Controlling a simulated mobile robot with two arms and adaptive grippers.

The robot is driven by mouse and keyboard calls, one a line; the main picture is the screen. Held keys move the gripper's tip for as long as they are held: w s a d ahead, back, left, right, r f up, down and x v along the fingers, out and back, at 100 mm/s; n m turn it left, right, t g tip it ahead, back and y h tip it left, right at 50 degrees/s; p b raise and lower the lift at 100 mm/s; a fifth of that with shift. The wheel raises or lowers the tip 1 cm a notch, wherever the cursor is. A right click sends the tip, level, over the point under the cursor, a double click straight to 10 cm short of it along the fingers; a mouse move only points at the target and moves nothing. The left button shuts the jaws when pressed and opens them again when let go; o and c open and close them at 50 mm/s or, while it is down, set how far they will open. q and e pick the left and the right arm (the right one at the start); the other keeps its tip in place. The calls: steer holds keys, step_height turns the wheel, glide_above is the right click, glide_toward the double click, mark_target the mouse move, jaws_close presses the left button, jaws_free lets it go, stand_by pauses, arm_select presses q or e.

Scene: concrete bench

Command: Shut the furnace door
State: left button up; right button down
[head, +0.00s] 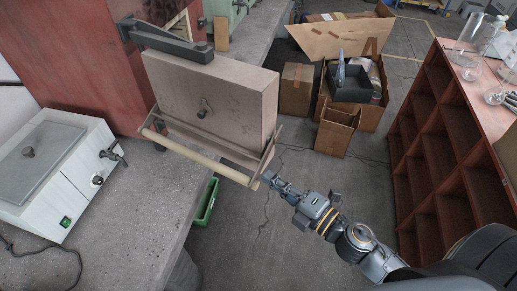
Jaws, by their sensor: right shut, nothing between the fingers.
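The furnace (90,55) is a large red box at the upper left, on the concrete bench. Its thick beige door (215,95) stands swung open, out over the bench edge, hung from a dark metal hinge arm (165,40) at its top. A pale bar handle (195,155) on metal brackets runs along the door's lower front. My right gripper (267,178) is shut and empty, at the right end of the handle by its bracket. I cannot tell whether it touches the bracket. My left gripper is not in view.
A white water bath (55,170) with a tap sits on the bench (130,225) at left. Cardboard boxes (340,125) stand on the floor behind. A red-brown shelf unit (440,130) with glassware on top is at right. A green crate (207,200) lies below the bench edge.

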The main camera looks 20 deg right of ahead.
mark_target(259, 153)
steer(key=p+x, duration=0.1)
steer(key=x, duration=0.3)
steer(key=p+x, duration=0.2)
steer(key=x, duration=0.1)
steer(key=shift+w+a+r, duration=0.2)
steer(key=shift+w, duration=0.15)
steer(key=shift+w+d+f, duration=0.1)
steer(key=shift+w+d, duration=0.3)
steer(key=shift+d, duration=0.15)
steer(key=shift+w+d+f, duration=0.1)
steer(key=shift+w+d, duration=0.3)
steer(key=shift+d, duration=0.2)
steer(key=shift+w+d, duration=0.35)
steer(key=shift+d, duration=0.15)
